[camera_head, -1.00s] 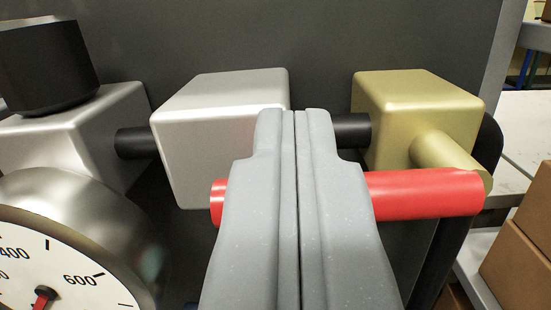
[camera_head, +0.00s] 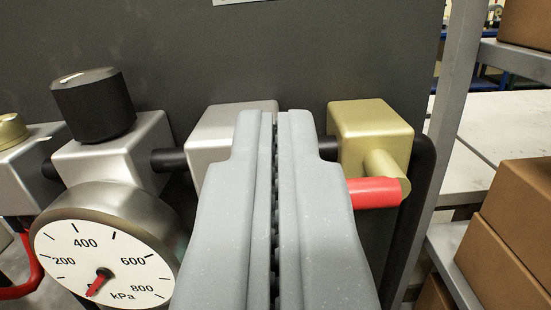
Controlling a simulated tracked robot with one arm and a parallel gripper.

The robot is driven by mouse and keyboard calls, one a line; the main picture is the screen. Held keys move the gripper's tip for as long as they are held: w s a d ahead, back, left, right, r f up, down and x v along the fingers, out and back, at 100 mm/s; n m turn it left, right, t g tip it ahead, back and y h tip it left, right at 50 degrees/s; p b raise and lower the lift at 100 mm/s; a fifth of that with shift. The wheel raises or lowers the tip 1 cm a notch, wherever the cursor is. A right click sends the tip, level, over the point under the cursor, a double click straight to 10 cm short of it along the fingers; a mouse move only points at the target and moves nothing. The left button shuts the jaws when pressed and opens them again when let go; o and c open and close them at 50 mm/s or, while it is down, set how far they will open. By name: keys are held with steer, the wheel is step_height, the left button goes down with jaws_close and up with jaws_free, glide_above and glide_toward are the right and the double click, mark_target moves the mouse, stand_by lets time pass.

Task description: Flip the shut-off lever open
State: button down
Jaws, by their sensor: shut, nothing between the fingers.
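The shut-off lever has a red handle (camera_head: 376,193) that lies about level. A short gold stem (camera_head: 385,168) joins its right end to a gold valve block (camera_head: 374,130). My gripper (camera_head: 275,113) is in the middle of the view, in front of the handle, with its fingers pointing toward the panel. The fingers are shut with nothing held, though a thin dark seam with ridges shows between them. They hide the left part of the handle, and whether they touch it I cannot tell.
A silver block (camera_head: 222,128) stands behind my gripper on a black pipe (camera_head: 172,159). A round kPa gauge (camera_head: 105,255) and a black knob (camera_head: 95,105) are at the left. A dark panel (camera_head: 330,50) is behind. Shelves with cardboard boxes (camera_head: 507,240) are at the right.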

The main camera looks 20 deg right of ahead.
steer(key=shift+b+v, duration=0.55)
steer(key=shift+v, duration=2.05)
steer(key=shift+d, duration=0.1)
